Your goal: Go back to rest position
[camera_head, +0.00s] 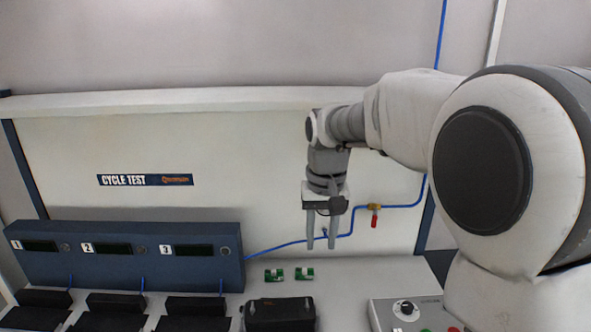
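My gripper (321,240) points straight down at the end of my arm, which reaches in from the right. Its two fingers are apart with a gap between them, and nothing shows in the gap. It hangs in front of the white back panel, above the bench top (345,290). I cannot tell its exact height above the bench. A black device (280,314) stands on the bench below and to the left of it.
A blue test unit (125,257) with displays 1, 2 and 3 stands at left, black devices (192,306) before it. Two green boards (304,273) lie at mid-bench. A control box (405,312) is at lower right. A red-handled valve (374,216) sits on a blue hose.

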